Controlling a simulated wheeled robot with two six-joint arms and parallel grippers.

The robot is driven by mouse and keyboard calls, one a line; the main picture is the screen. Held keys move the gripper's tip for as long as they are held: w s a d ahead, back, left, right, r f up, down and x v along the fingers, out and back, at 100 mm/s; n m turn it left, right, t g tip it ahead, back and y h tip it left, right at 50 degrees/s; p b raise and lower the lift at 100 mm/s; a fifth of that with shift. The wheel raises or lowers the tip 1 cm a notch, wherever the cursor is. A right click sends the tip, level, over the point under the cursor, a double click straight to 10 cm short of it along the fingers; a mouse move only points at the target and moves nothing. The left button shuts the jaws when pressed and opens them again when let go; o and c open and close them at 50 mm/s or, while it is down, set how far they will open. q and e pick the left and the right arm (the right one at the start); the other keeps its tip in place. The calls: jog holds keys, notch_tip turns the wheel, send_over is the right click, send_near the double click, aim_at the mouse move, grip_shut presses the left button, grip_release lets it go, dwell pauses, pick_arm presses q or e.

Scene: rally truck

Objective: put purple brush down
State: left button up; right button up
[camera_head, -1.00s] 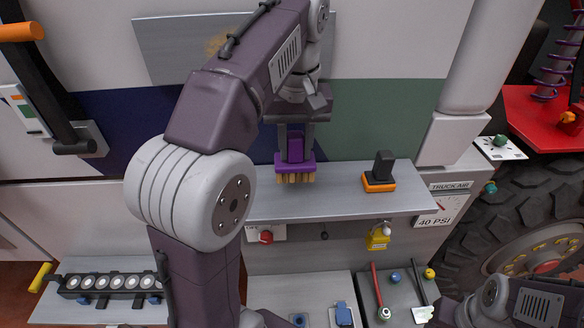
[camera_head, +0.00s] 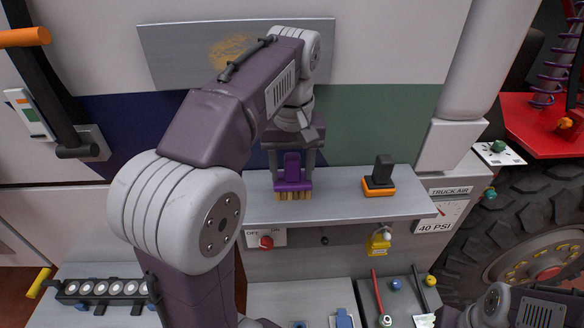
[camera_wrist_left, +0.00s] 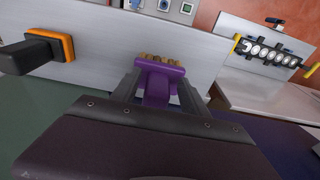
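The purple brush (camera_head: 293,186) stands upright, bristles down, on the grey shelf (camera_head: 335,208). My left gripper (camera_head: 292,172) is open around its handle, with a finger on each side and gaps between fingers and handle. In the left wrist view the brush (camera_wrist_left: 160,78) shows between the spread fingers, its tan bristles against the shelf surface (camera_wrist_left: 100,50). Part of my right arm shows at the lower right of the head view, but its fingers do not.
An orange-based black-handled tool (camera_head: 379,178) stands on the shelf to the right of the brush. A yellow padlock-like tag (camera_head: 378,244) and a red knob (camera_head: 266,242) are below the shelf edge. A smudged grey panel (camera_head: 190,50) is on the wall above.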

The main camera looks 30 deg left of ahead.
aim_at(292, 187)
pick_arm(q)
jog(key=shift+w+r, duration=0.2)
jog(key=shift+r, duration=0.25)
notch_tip(292, 187, up, 11)
jog(key=s+p, duration=0.1)
jog(key=p, duration=0.2)
jog(key=shift+s+d, duration=0.15)
jog(key=shift+d, duration=0.2)
